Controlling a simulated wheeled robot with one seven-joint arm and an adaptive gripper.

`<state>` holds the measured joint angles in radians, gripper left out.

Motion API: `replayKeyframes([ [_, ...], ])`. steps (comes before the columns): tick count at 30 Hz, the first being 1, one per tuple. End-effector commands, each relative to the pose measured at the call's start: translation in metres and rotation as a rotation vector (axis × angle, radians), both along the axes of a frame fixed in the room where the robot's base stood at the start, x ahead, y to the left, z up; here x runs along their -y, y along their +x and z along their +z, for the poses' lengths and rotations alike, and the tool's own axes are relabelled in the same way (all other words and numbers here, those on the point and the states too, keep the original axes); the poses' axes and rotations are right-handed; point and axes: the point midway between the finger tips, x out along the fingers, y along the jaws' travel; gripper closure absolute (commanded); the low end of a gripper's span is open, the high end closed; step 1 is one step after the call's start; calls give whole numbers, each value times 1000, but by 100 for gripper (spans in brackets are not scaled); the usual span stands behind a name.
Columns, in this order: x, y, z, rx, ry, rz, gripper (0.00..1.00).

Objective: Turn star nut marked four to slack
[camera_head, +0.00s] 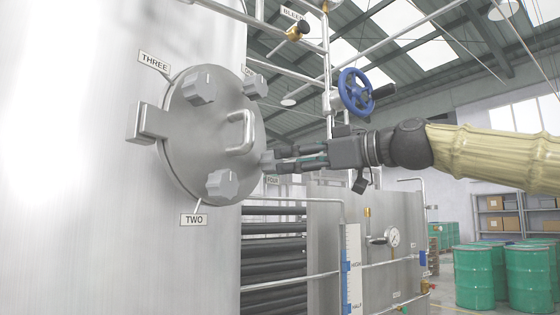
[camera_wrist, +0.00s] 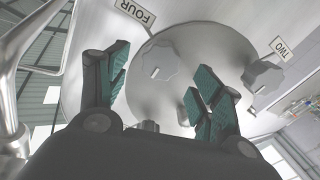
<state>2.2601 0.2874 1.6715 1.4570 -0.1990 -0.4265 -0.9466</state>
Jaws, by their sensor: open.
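A round steel hatch cover (camera_head: 205,125) sits on the tank wall, with grey star nuts around its rim. The star nut marked four (camera_head: 267,160) shows at the cover's right edge, partly hidden by my fingertips. The FOUR label (camera_head: 273,180) is just below it. In the wrist view, that star nut (camera_wrist: 153,63) lies beyond the gap between my fingers, near its FOUR label (camera_wrist: 136,11). My gripper (camera_head: 278,160) is open, pointing left at the nut. In the wrist view its green-padded fingers (camera_wrist: 158,88) are spread and empty. I cannot tell whether they touch the nut.
Other star nuts are marked two (camera_head: 222,183), three (camera_head: 200,85) and one (camera_head: 256,86). A bent handle (camera_head: 242,132) stands out from the cover near my gripper. A blue handwheel (camera_head: 356,92) and pipes are above my arm. A gauge panel (camera_head: 370,215) stands below.

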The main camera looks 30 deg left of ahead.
Motion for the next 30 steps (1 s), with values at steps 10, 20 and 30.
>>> replayKeyframes([
  [10,52,2,0,0,0,-1,34],
  [20,64,1,-1,0,-1,1,34],
  [30,63,1,0,0,-1,1,34],
])
